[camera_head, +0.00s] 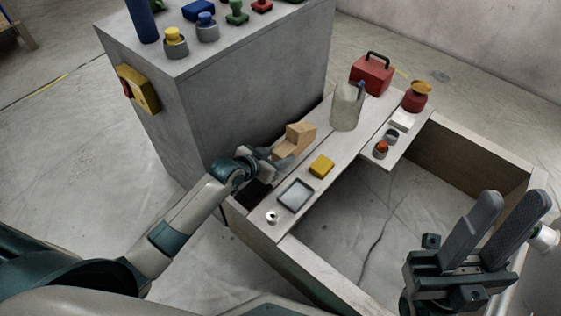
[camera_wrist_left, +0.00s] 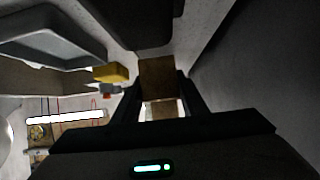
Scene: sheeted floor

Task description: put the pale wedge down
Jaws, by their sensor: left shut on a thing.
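The pale wedge (camera_head: 296,140) is a tan, stepped wooden piece over the back part of the plank shelf in the head view. My left gripper (camera_head: 277,153) is shut on its near end. In the left wrist view the wedge (camera_wrist_left: 158,80) sits between the two dark fingers (camera_wrist_left: 160,100). I cannot tell whether its underside touches the shelf. My right gripper (camera_head: 512,222) is at the lower right, its two grey fingers spread apart and empty.
The plank shelf (camera_head: 329,179) holds a yellow block (camera_head: 321,166), a grey tray (camera_head: 295,195), a pale jar (camera_head: 346,107) and a red toolbox (camera_head: 372,74). A tall grey cabinet (camera_head: 245,95) stands close behind. A wooden-walled frame (camera_head: 480,160) encloses bare floor at right.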

